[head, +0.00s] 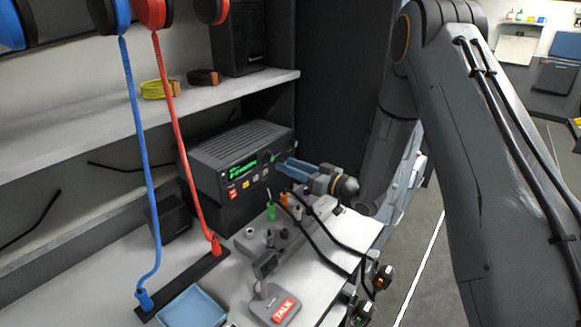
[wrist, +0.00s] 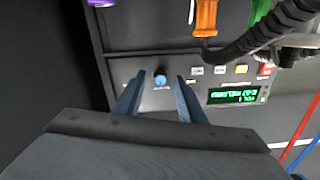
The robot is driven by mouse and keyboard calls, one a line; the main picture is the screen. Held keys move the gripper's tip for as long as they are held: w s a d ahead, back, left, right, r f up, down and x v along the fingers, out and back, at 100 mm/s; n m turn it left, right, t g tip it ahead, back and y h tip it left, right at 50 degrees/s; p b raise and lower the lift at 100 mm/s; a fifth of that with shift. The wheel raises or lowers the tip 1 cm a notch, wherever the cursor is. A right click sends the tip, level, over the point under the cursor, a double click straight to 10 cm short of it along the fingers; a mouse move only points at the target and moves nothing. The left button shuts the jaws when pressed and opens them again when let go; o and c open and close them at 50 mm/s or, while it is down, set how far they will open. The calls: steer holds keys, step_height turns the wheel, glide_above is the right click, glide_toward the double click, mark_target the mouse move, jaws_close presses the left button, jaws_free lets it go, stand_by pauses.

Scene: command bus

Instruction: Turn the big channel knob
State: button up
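The radio (head: 236,160) is a dark grey box with a lit green display, standing on the bench. In the wrist view its front is upside down, with the display (wrist: 234,96) at the right. The blue fingers are open, with a gap on both sides of the knob. I cannot tell whether the tips reach around it or stop short. In the head view my gripper (head: 283,164) points at the right end of the radio's front, and its fingers hide the knob.
Small buttons (wrist: 219,70) lie beside the knob. An orange-handled tool (wrist: 206,17) and black cables stand in front of the radio. A talk microphone base (head: 273,304), a blue tray (head: 193,308) and red and blue hanging cords are to the front and left.

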steer(key=b+v, duration=0.2)
steer(key=v, duration=0.5)
steer(key=shift+s+d, duration=0.25)
steer(key=w+d+f+m+h, duration=0.1)
steer(key=w+d+m+h, duration=0.15)
steer(key=d+h, duration=0.5)
steer(key=s+d+m+g+h, duration=0.2)
steer(key=s+d+m+h, duration=0.1)
steer(key=s+d+h, duration=0.4)
steer(key=s+a+m+g, duration=0.1)
steer(key=s+m+g, duration=0.2)
steer(key=s, duration=2)
steer(key=g, duration=0.4)
steer(key=shift+s+g, duration=0.25)
steer(key=shift+g, duration=0.15)
